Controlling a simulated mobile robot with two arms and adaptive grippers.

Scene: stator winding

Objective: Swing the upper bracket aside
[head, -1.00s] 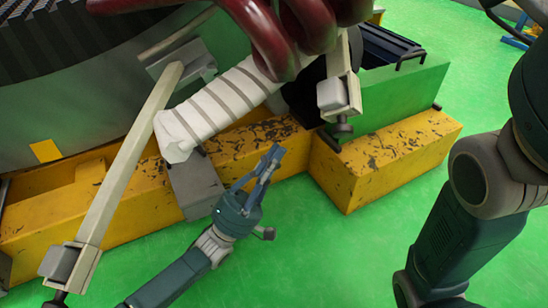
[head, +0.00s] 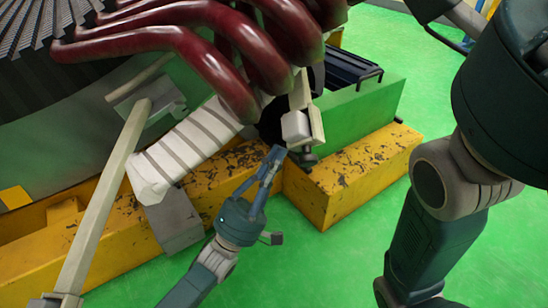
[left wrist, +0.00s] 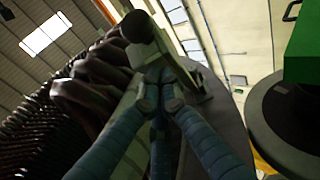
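In the head view a cream bracket with a pale block and a dark knob (head: 297,125) stands beside the red coils, right of the white-wrapped coil end. A second, long cream bracket (head: 98,205) slants down the left side. I cannot tell for sure which is the upper one. My left gripper (head: 276,153) points up, just left of and below the right bracket's knob, apart from it in the picture. Its fingers converge, with nothing visible between the tips. In the left wrist view the fingertips (left wrist: 160,97) are close together, below a cream bracket end (left wrist: 143,32) with a dark round knob. My right gripper is out of view.
Red coils (head: 205,55) overhang the stator above. The white-wrapped coil end (head: 180,155) lies between the brackets. A scuffed yellow base (head: 345,185) and a green box (head: 375,110) stand below and to the right. Green floor (head: 310,270) is free in front.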

